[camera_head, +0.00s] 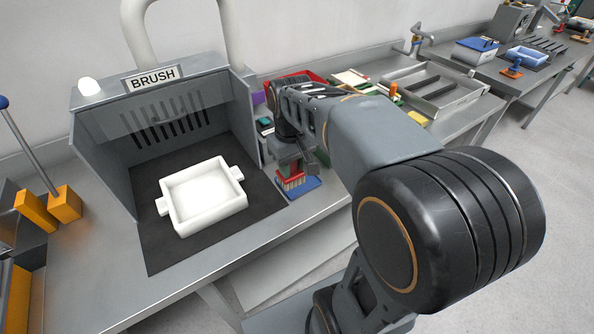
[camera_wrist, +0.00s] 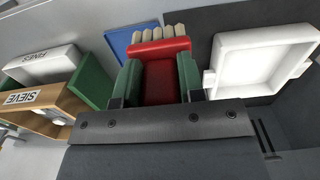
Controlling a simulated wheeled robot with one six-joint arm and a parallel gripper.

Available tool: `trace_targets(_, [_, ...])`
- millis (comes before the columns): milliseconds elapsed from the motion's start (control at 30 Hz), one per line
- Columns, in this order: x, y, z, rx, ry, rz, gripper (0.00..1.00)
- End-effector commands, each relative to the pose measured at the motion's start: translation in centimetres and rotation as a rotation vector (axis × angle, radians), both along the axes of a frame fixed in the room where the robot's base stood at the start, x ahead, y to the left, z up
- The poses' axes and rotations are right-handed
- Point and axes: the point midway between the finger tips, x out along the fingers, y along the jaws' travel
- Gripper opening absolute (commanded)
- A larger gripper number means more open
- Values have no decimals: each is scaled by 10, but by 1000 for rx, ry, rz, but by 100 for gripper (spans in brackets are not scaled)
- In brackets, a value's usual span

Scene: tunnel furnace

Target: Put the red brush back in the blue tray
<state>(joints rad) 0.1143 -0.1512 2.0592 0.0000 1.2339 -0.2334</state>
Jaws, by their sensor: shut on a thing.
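My gripper (camera_wrist: 159,76) is shut on the red brush (camera_wrist: 160,88), with a green-padded finger on each side of its red handle. The brush's pale bristles (camera_wrist: 161,33) point away from the wrist. In the head view the red brush (camera_head: 291,179) shows below my gripper (camera_head: 291,164), bristles down. The blue tray (camera_head: 308,188) lies on the bench right beneath or beside the bristles, partly hidden by the brush and gripper. It also shows in the wrist view (camera_wrist: 125,42), behind the bristles. I cannot tell whether the bristles touch the tray.
A white rectangular dish (camera_head: 204,196) with side handles stands on the dark mat (camera_head: 162,247) in the booth labelled BRUSH (camera_head: 152,77), left of my gripper. The booth's right wall is close by. In the wrist view, a box labelled SIEVE (camera_wrist: 30,97) stands to the left.

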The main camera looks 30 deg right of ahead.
Motion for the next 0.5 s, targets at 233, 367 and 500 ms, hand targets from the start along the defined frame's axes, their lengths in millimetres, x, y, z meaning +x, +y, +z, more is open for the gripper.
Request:
trace_targets(233, [49, -36, -32, 1, 6, -4, 17])
trace_targets(367, [63, -46, -53, 1, 4, -3, 17])
trace_targets(500, [73, -54, -68, 0, 1, -5, 17])
